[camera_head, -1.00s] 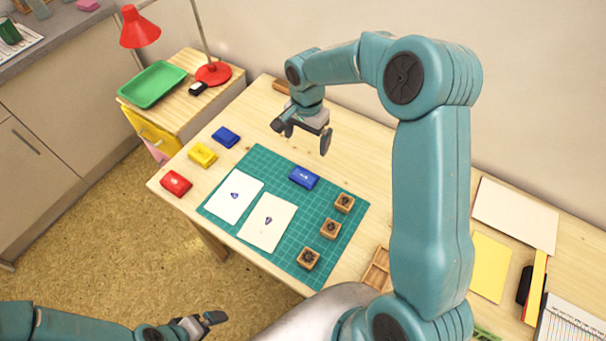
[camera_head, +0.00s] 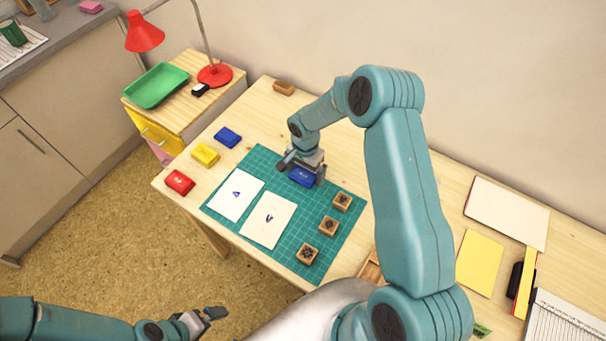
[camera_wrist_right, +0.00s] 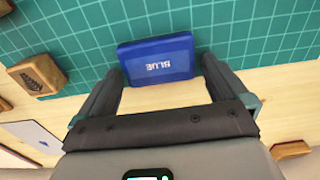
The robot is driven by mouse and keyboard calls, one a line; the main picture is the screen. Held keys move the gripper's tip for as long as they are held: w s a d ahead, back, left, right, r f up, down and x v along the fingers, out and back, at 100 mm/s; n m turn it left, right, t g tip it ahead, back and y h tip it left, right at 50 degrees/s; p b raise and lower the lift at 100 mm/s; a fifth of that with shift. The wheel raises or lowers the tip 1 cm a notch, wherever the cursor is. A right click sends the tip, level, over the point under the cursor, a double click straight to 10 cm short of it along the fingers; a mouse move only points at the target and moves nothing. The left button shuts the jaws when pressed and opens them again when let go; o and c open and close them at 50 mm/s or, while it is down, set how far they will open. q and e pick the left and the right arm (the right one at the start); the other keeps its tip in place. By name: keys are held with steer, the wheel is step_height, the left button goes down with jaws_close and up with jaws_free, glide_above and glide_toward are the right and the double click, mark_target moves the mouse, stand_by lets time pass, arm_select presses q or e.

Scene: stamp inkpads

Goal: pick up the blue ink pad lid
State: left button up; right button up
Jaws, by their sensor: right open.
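The blue ink pad lid (camera_head: 303,179), marked BLUE, lies flat near the top edge of the green cutting mat. In the right wrist view the lid (camera_wrist_right: 157,60) shows between and just beyond my fingertips. My right gripper (camera_head: 302,171) is open and low over the lid, with one finger on each side; I cannot tell whether they touch it. A second blue pad (camera_head: 228,137) lies on the bare table to the left. My left gripper (camera_head: 207,317) hangs at the bottom left, away from the table; its jaw opening is unclear.
Yellow (camera_head: 205,155) and red (camera_head: 180,182) pads lie along the table's left side. Two white sheets with stamped marks lie on the mat (camera_head: 262,155). A wooden block (camera_head: 284,88) lies at the back.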

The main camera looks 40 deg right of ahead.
steer(key=shift+s, duration=0.1)
steer(key=c, duration=0.9)
steer(key=shift+o, duration=0.2)
steer(key=shift+d, duration=0.1)
